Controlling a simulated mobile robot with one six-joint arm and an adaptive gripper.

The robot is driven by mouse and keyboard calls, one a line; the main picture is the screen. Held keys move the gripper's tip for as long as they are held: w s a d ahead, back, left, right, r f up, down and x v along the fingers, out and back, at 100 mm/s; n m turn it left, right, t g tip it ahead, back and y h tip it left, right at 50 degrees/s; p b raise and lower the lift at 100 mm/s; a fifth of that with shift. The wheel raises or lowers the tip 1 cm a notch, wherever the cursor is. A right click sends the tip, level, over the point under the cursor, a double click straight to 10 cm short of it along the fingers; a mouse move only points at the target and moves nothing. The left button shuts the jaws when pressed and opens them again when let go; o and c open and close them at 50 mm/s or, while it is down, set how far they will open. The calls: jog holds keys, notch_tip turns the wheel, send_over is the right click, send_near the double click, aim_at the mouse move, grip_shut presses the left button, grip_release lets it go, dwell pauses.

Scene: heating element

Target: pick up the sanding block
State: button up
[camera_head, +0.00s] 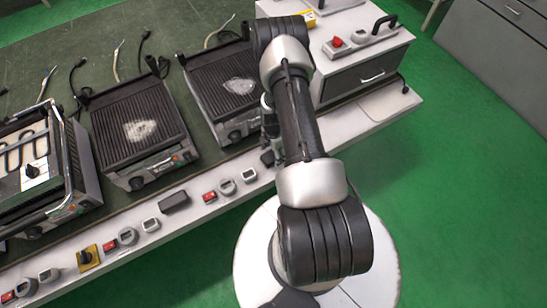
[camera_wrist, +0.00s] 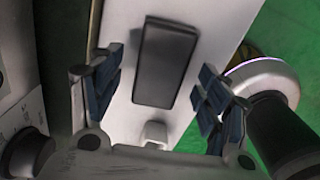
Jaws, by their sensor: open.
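A dark rectangular block (camera_wrist: 165,62) lies on the white ledge between my open fingers in the wrist view, apart from both. It may be the sanding block, but I cannot tell for certain. In the head view a dark piece (camera_head: 267,157) shows on the ledge beside my arm, partly hidden. A similar dark block (camera_head: 174,202) lies further left on the same ledge. My gripper (camera_wrist: 160,92) is open and empty above the ledge. In the head view it is mostly hidden behind my arm.
Grills (camera_head: 140,130) with ribbed plates stand on the dark green bench top. The white ledge (camera_head: 213,212) carries red switches and round dials. A white socket (camera_wrist: 155,133) sits close below the block.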

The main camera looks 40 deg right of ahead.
jog(key=shift+f, duration=0.95)
jog(key=shift+r, duration=0.1)
jog(key=c, duration=1.2)
